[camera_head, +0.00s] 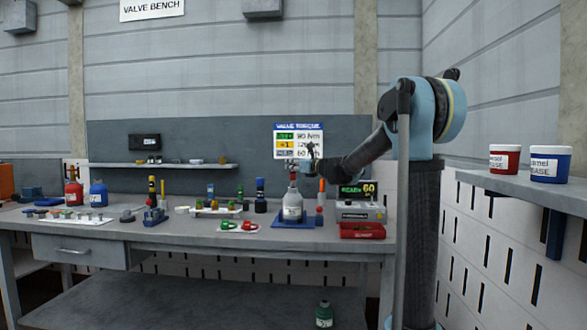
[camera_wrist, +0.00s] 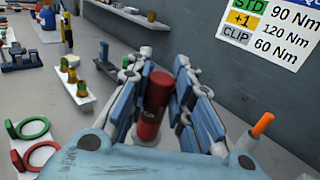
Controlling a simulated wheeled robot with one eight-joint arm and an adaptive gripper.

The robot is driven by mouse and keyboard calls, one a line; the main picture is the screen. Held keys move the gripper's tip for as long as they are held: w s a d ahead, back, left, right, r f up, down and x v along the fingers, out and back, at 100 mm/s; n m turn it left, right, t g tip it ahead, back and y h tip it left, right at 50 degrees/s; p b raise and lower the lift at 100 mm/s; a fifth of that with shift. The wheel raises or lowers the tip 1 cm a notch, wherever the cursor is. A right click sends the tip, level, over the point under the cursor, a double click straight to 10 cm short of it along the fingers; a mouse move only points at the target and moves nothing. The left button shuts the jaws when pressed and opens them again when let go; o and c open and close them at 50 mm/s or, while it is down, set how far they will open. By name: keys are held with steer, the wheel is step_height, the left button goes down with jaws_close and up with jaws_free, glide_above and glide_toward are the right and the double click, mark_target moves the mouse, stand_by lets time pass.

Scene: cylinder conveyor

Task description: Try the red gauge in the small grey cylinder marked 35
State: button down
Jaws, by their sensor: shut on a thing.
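The red gauge (camera_wrist: 152,105) stands upright between the finger pads of my gripper (camera_wrist: 158,88) in the wrist view. My gripper (camera_head: 293,167) is shut on it, above the small grey cylinder (camera_head: 292,205) in the head view. The cylinder stands upright in a blue holder (camera_head: 313,220) on the bench, and its marking is too small to read. A pale part of the cylinder shows behind the gauge's lower end in the wrist view. I cannot tell whether the gauge is seated in the cylinder's top or just above it.
Red and green rings (camera_wrist: 43,152) lie on a white plate left of the gripper. A white rack (camera_wrist: 78,88) with small fittings stands farther back. An orange-handled tool (camera_wrist: 262,124) stands close on the right. A display box (camera_head: 361,201) and red case (camera_head: 362,230) are right of the cylinder.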

steer(key=shift+f, duration=0.2)
steer(key=shift+r, duration=0.3)
stand_by(0.4)
steer(key=shift+f, duration=0.35)
steer(key=shift+r, duration=0.35)
stand_by(0.6)
steer(key=shift+f, duration=0.35)
stand_by(0.9)
steer(key=shift+r, duration=2.6)
steer(key=shift+s, duration=0.1)
